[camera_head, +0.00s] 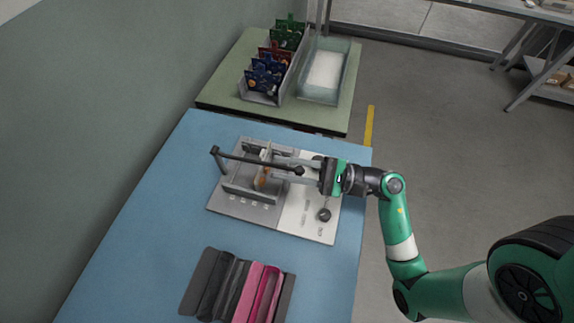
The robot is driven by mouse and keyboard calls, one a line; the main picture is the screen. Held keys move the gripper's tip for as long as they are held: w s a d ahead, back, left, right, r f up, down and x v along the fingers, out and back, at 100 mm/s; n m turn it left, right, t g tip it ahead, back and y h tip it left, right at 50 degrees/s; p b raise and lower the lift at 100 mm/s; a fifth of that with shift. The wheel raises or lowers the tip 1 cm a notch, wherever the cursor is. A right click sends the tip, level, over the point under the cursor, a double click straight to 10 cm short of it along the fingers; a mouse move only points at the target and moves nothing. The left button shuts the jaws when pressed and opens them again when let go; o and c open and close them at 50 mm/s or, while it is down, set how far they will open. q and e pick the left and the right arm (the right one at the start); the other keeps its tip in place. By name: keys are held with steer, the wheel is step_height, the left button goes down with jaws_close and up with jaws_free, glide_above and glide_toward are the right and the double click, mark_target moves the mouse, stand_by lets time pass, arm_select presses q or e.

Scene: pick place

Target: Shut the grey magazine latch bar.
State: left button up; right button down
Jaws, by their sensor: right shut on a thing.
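The magazine latch bar (250,160) is a long dark grey bar across the top of a grey fixture (243,216) on the blue table. Its left end meets a post, and its right end has a dark round knob. My right gripper (301,171) reaches in from the right and is shut on the latch bar at its knob end. The fingers partly blend with the pale fixture parts behind. A small orange and white piece (263,178) stands within the fixture under the bar. My left gripper is not in view.
A black round knob (324,215) sits on the white plate (308,227) at the right. A grey and pink sectioned case (239,287) lies in front. The blue table's left side is clear.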

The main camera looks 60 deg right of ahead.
steer(key=shift+f, duration=0.5)
steer(key=c, duration=0.7)
jaws_free()
steer(key=shift+o, duration=0.2)
steer(key=shift+s, duration=0.1)
steer(key=v, duration=1.1)
steer(key=shift+s+d+p, duration=0.15)
steer(key=shift+s+p, duration=0.15)
steer(key=shift+p, duration=0.05)
